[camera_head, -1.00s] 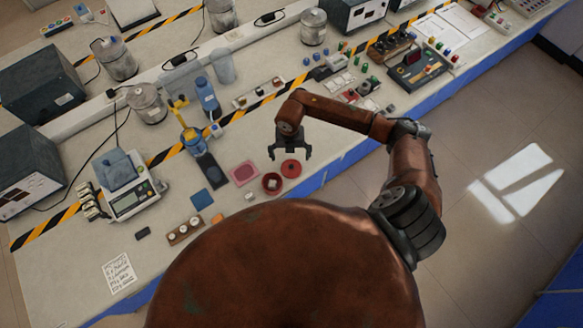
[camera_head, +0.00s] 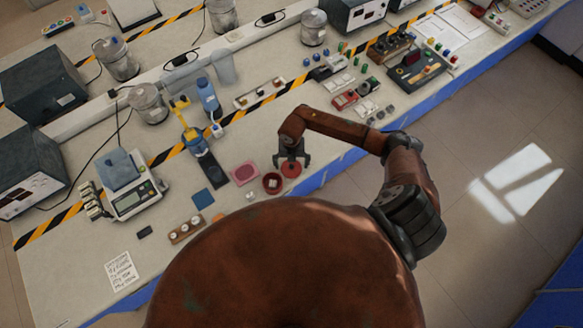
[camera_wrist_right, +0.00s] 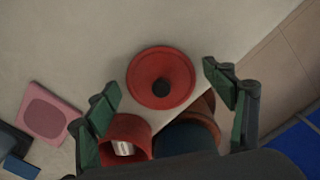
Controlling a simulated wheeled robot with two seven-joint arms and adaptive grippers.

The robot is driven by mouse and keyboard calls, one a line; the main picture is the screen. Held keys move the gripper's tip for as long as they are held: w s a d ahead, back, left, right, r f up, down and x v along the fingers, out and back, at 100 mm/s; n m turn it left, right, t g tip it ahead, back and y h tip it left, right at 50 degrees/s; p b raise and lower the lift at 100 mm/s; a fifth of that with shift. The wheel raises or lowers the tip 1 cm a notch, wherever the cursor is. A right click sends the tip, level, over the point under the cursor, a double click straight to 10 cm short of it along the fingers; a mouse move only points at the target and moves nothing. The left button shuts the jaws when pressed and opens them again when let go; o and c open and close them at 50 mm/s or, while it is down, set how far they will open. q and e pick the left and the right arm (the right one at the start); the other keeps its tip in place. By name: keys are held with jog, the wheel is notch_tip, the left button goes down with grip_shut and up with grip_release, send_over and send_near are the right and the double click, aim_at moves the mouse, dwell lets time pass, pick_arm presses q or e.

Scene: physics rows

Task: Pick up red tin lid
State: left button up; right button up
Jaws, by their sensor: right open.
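The red tin lid (camera_head: 291,170) lies flat on the bench near its front edge. In the right wrist view the lid (camera_wrist_right: 161,77) is a red disc with a dark round knob in its middle. My right gripper (camera_head: 291,160) is open just above the lid. In the right wrist view its fingers (camera_wrist_right: 168,100) stand apart, one on each side, with nothing held between them. The open red tin (camera_head: 272,183) stands just left of the lid; in the right wrist view the tin (camera_wrist_right: 126,137) holds a small whitish item. My left gripper is not in view.
A pink square dish (camera_head: 244,173) and a blue square pad (camera_head: 203,198) lie left of the tin. A yellow and blue device (camera_head: 194,140) stands farther back. The bench's blue front edge (camera_head: 335,169) is close to the lid's right. Bare bench lies behind the lid.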

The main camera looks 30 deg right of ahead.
jog(key=shift+s, duration=0.1)
jog(key=c, duration=1)
jog(key=shift+f, duration=0.1)
jog(key=shift+c, duration=0.5)
